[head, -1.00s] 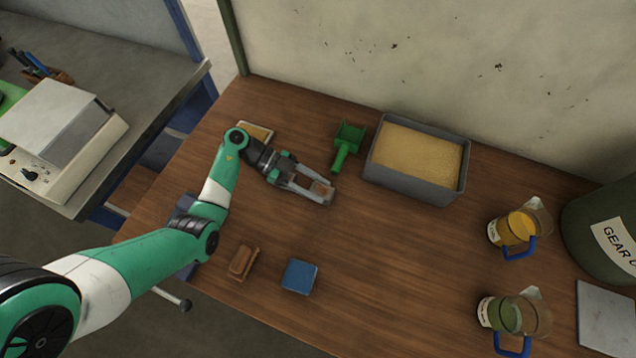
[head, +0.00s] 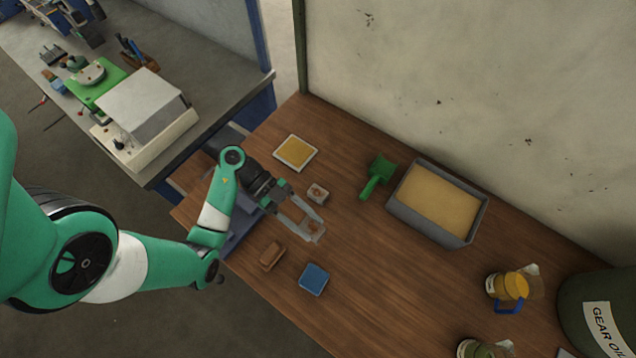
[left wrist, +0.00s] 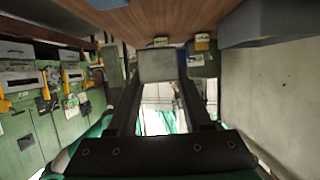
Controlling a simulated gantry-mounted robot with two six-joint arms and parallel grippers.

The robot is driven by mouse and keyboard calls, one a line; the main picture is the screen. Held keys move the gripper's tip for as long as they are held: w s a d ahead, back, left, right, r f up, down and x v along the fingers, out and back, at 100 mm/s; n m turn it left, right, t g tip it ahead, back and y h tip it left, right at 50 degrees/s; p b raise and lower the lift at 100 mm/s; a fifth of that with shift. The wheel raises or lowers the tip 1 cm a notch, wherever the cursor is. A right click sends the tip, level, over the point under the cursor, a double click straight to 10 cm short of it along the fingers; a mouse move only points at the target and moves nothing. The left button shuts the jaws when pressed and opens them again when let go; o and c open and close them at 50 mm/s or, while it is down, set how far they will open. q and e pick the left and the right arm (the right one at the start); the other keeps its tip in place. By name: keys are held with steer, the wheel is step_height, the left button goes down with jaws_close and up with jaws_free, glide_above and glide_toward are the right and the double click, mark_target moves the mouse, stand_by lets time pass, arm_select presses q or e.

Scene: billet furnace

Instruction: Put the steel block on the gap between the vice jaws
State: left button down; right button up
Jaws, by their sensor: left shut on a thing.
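My left gripper (head: 310,229) is over the wooden table's left part, its long fingers reaching to the right. It is shut on the steel block, a grey, flat-faced piece that shows between the fingertips in the left wrist view (left wrist: 158,65). In the head view the block is hard to tell from the fingertips. The blue-grey vice (head: 243,219) is at the table's left edge, below my left arm's wrist. My arm hides much of it, and I cannot make out the jaw gap. The block is to the right of the vice. My right gripper is not in view.
A small pale block (head: 318,193) lies just beyond the fingers. A brown brush-like piece (head: 272,255) and a blue block (head: 314,279) lie nearer. A yellow-topped tray (head: 296,152), green scoop (head: 377,176) and sand-filled box (head: 477,229) stand farther back. The middle of the table is clear.

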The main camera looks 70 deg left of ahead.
arm_select(q)
steer(key=shift+s+d+r, duration=0.1)
steer(key=shift+s+d, duration=0.05)
steer(key=shift+s, duration=0.2)
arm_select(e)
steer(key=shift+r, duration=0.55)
